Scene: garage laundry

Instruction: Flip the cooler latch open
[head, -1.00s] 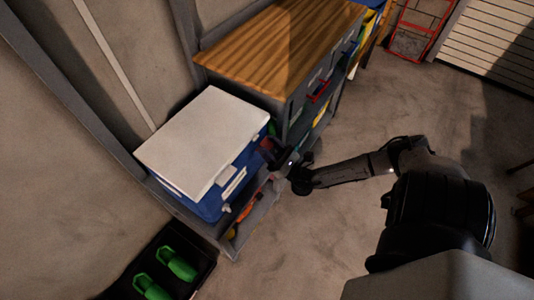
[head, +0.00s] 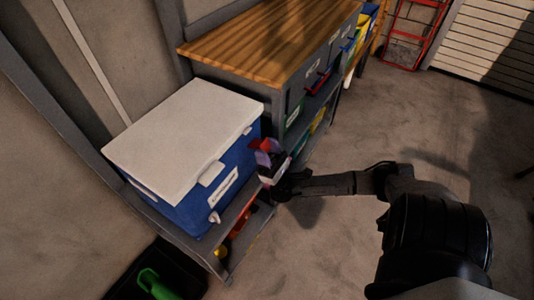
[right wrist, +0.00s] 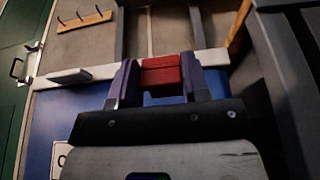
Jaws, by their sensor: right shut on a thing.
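The cooler (head: 185,130) has a blue body and a closed white lid, and sits on a low grey shelf. Its white latch (head: 211,173) hangs at the front edge of the lid. A pale latch-like piece also shows at the left in the right wrist view (right wrist: 68,76). My right gripper (head: 267,161) is just off the cooler's right front corner, apart from the latch. In the right wrist view its purple-grey fingers are shut on a red block (right wrist: 170,74). My left gripper is in neither view now.
A wood-topped workbench (head: 270,45) with bins stands right behind the cooler. A black tray with a green item (head: 155,285) lies in front at the left. The concrete floor (head: 330,250) beside my right arm is clear.

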